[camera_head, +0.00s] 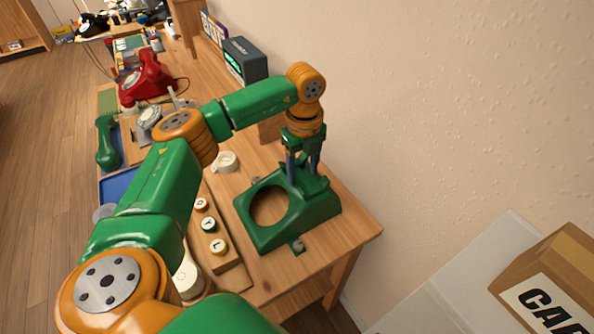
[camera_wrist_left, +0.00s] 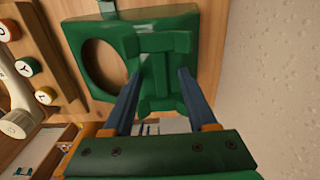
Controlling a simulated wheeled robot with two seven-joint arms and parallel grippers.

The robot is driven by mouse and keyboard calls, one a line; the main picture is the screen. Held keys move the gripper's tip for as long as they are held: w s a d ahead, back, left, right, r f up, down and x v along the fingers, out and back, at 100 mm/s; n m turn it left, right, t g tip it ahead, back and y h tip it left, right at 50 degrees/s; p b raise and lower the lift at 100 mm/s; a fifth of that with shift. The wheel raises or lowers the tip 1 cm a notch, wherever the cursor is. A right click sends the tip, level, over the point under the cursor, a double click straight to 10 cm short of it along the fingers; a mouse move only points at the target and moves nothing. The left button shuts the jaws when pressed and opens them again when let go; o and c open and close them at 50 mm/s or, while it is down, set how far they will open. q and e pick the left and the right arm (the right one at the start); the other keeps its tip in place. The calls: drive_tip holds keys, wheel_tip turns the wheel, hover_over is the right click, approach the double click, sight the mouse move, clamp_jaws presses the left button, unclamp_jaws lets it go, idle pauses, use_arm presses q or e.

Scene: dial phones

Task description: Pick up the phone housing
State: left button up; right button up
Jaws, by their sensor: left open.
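The green phone housing (camera_head: 312,212) lies on the wooden table near its right end, with a large round hole in its face and a raised cradle part at the back. It fills the upper part of the left wrist view (camera_wrist_left: 170,20). My left gripper (camera_head: 302,172) is over the cradle, pointing down. In the left wrist view the two blue fingers of my gripper (camera_wrist_left: 160,75) are apart, one on each side of the narrow cradle part. I cannot tell whether they touch it. My right gripper is not in view.
A wooden block with lettered buttons (camera_head: 210,225) lies left of the housing, and a cream round part (camera_head: 225,161) is behind it. A green handset (camera_head: 107,143), a red phone (camera_head: 147,80) and a grey device (camera_head: 245,60) are farther back. The wall is close on the right.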

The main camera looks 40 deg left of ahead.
use_arm(q)
clamp_jaws()
idle(1.4)
